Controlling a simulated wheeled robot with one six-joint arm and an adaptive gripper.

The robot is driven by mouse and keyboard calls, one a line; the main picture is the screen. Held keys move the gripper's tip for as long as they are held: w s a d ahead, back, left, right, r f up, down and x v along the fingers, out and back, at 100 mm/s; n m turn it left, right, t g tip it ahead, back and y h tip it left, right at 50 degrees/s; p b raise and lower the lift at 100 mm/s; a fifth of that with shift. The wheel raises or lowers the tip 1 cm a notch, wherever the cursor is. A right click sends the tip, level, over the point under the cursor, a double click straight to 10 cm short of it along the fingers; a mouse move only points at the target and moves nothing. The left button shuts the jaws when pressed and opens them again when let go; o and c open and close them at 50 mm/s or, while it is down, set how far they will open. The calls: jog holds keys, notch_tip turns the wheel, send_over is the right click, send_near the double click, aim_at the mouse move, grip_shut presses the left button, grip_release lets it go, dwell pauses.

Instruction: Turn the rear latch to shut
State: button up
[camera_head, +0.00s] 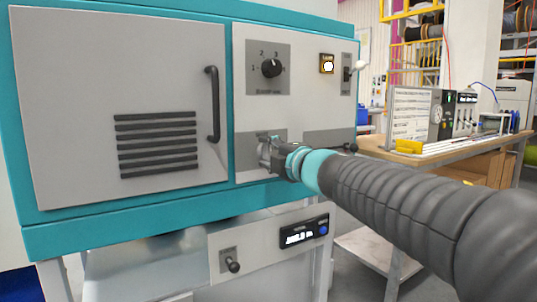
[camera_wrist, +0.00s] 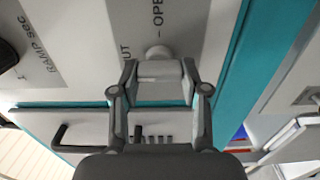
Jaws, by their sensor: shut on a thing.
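My gripper (camera_head: 269,152) is at the lower part of the grey control panel of the teal machine, with its fingers closed at a dark label plate (camera_head: 245,142). In the wrist view my gripper (camera_wrist: 158,72) is shut on the latch (camera_wrist: 157,52), whose pale rounded end shows just past the fingertips. The plate beside it reads "...UT – OPEN", its first letters covered by a finger. The fingers hide most of the latch, so its exact angle cannot be told. In the head view the gripper hides it.
A black door handle (camera_head: 213,104) stands out to the left. A small black knob (camera_head: 350,148) is at the right. Below are a display (camera_head: 304,232) and a knob (camera_head: 232,266). A workbench (camera_head: 425,155) stands behind right.

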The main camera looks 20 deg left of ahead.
jog(key=o, duration=1.1)
jog(key=shift+o, duration=0.2)
jog(key=v, duration=1.2)
